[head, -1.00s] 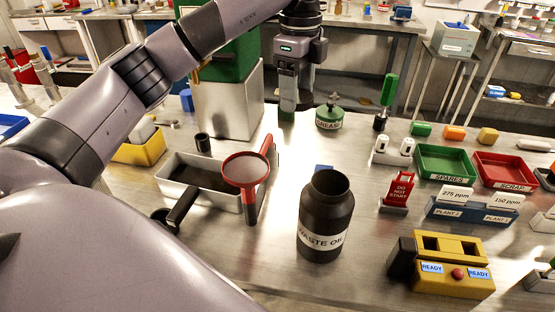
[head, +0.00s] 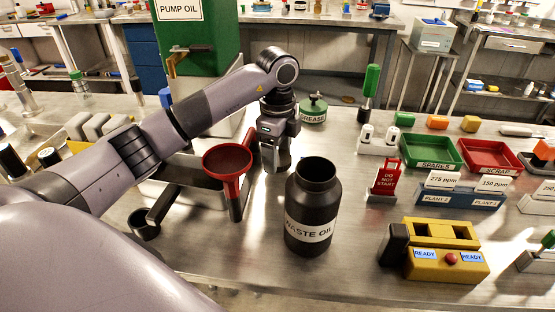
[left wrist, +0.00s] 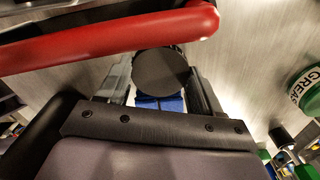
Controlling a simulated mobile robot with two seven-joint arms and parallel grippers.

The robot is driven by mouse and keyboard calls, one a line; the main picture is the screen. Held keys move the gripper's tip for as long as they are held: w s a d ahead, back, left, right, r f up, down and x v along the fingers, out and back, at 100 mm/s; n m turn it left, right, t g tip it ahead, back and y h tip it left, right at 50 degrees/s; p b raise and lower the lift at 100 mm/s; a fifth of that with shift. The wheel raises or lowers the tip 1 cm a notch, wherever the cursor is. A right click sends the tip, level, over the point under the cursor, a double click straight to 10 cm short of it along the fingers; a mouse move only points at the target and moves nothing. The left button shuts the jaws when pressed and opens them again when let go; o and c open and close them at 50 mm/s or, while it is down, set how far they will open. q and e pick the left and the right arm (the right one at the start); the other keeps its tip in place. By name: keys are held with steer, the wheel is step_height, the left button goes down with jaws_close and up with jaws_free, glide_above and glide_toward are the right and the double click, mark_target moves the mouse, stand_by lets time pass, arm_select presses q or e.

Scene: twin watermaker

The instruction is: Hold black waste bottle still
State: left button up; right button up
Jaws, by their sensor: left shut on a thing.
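The black waste bottle (head: 312,212), labelled WASTE OIL, stands upright with an open mouth at the front middle of the steel bench in the head view. My left gripper (head: 277,163) points down just behind and left of it; I cannot tell whether they touch. In the left wrist view the fingers (left wrist: 163,85) close around a dark round piece (left wrist: 161,71), whose lower part is hidden. A blue object (left wrist: 160,103) shows below that piece. My right gripper is not in view.
A red funnel (head: 228,161) stands left of the bottle, close to my left gripper. A green GREASE pot (head: 313,109) is behind. A red DO NOT START tag stand (head: 385,180) and a yellow box (head: 447,250) with READY labels stand right. Some bench is clear between.

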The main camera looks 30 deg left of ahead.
arm_select(q)
steer(key=shift+f, duration=1.05)
steer(key=shift+f, duration=0.2)
steer(key=o, duration=1.2)
steer(key=shift+c, duration=0.2)
steer(key=shift+r, duration=0.1)
